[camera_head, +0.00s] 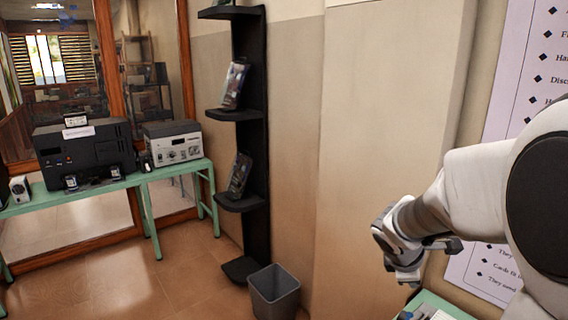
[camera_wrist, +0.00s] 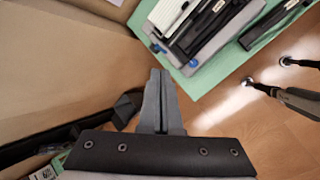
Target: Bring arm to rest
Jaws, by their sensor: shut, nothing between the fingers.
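My arm (camera_head: 470,190) is bent at the right side of the head view, in front of the wall and a poster. My gripper shows in the wrist view (camera_wrist: 160,100), with its grey fingers together and nothing between them. In the head view the arm's end hangs at the lower right, and the fingertips cannot be made out clearly. In the wrist view the gripper is above the floor, apart from a green table (camera_wrist: 187,78) at the top.
The green table bears a grey tray of dark items (camera_wrist: 205,30). A black shelf (camera_head: 250,150) stands on the wall, with a grey bin (camera_head: 274,293) at its foot. Another green table (camera_head: 100,190) with machines is at the left. Open floor (camera_head: 190,265) lies between.

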